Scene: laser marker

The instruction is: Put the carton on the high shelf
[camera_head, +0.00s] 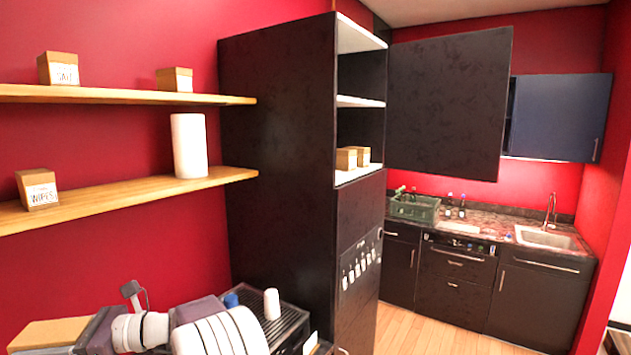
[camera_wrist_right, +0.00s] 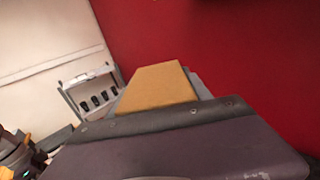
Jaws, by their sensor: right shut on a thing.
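A tan carton (camera_head: 48,333) shows at the lower left of the head view, held by my right gripper (camera_head: 85,338). It also shows in the right wrist view (camera_wrist_right: 158,87), just beyond the dark edge of the gripper (camera_wrist_right: 165,117), which hides its near part. The jaws are shut on it. The upper wall shelf (camera_head: 120,95) and lower wall shelf (camera_head: 110,200) are above the held carton in the head view. My left gripper is not in view.
Small cartons stand on the upper shelf (camera_head: 58,69) (camera_head: 175,79); a WIPES carton (camera_head: 37,189) and a white roll (camera_head: 188,145) stand on the lower one. A tall dark cabinet (camera_head: 275,150) borders the shelves on the right. Bare board lies between the upper cartons.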

